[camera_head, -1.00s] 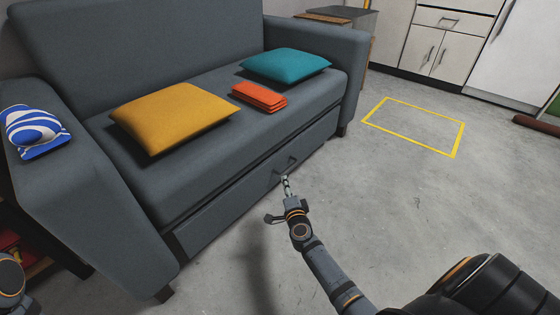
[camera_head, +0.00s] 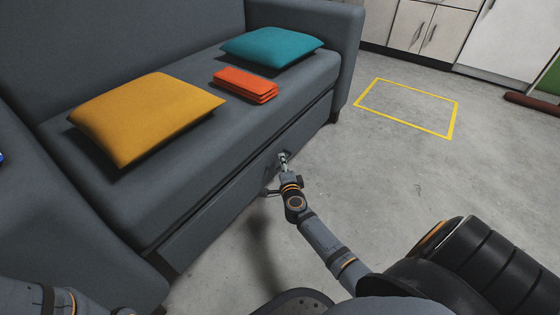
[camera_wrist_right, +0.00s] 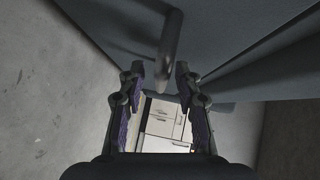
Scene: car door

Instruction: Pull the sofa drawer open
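The grey sofa's drawer (camera_head: 215,210) is a long low front panel under the seat, and it looks closed. Its bar handle (camera_wrist_right: 171,45) shows in the right wrist view, just ahead of my fingertips and roughly in line with the gap between them. My right gripper (camera_head: 284,160) is at the drawer front in the head view and hides most of the handle there. In the right wrist view its two fingers (camera_wrist_right: 159,82) are apart, with no visible grip on the bar. My left arm shows at the bottom left of the head view, but its gripper is out of view.
A yellow cushion (camera_head: 145,115), folded orange cloth (camera_head: 245,85) and teal cushion (camera_head: 270,46) lie on the sofa seat. The floor (camera_head: 390,170) right of the drawer is clear, with a yellow taped rectangle (camera_head: 455,118). White cabinets (camera_head: 412,28) stand behind.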

